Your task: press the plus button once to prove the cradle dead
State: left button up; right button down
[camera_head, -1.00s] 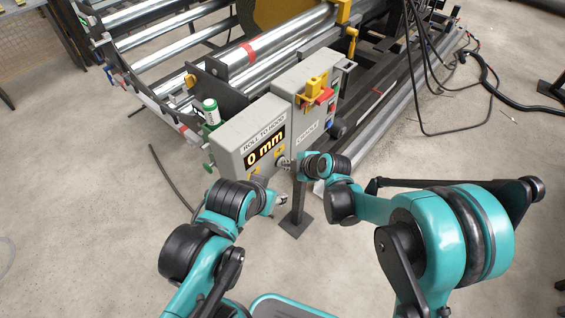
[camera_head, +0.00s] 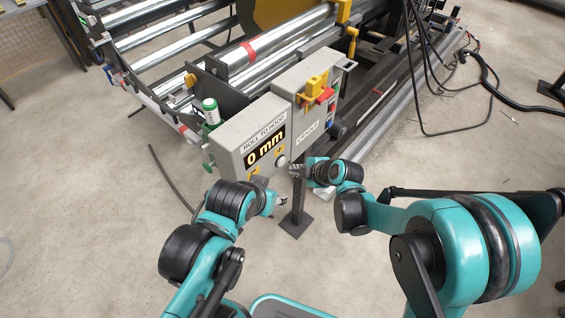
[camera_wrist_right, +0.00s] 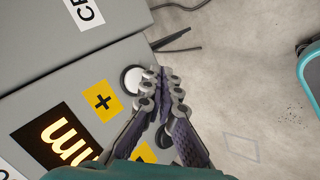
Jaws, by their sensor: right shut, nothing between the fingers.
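The grey control box (camera_head: 228,151) labelled ROLL TO HOOD carries a lit display (camera_head: 264,147) reading 0 mm. A pale round button (camera_head: 282,161) sits at its lower right; it also shows in the right wrist view (camera_wrist_right: 132,80), beside the yellow plus label (camera_wrist_right: 102,101). My right gripper (camera_head: 292,171) is shut and empty, just right of the button in the head view. In the wrist view its fingertips (camera_wrist_right: 162,74) overlap the button's edge; contact cannot be told. My left gripper (camera_head: 284,199) is below the box, its jaws too small to judge. The roller cradle (camera_head: 148,40) stands behind.
A second grey box (camera_head: 299,76) labelled CRADLE bears a yellow and red switch (camera_head: 317,89). A dark post (camera_head: 297,205) supports the boxes from the floor. A green-capped cylinder (camera_head: 211,112) stands at the left. Black cables (camera_head: 425,75) hang at right.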

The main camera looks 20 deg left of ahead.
jog(key=d, duration=0.1)
jog(key=s+d, duration=0.1)
jog(key=d, duration=0.1)
jog(key=shift+s+d, duration=0.1)
dwell(0.8)
jog(key=s+d+r+m+t+h, duration=0.1)
jog(key=s+d+r+m+h, duration=0.1)
jog(key=d+r+m, duration=0.6)
jog(key=s+d+r+m+h, duration=0.1)
jog(key=s+d+m+h, duration=0.1)
jog(key=s+d+m, duration=0.2)
jog(key=s+d+m+t+h, duration=0.1)
jog(key=s+d+m, duration=0.4)
jog(key=d, duration=0.6)
jog(key=s+d+r+m+h, duration=0.1)
jog(key=s+d+m+h, duration=0.1)
jog(key=s+d+m, duration=0.3)
jog(key=d+m, duration=0.2)
jog(key=shift+d+r+h, duration=0.3)
jog(key=shift+d+r, duration=0.05)
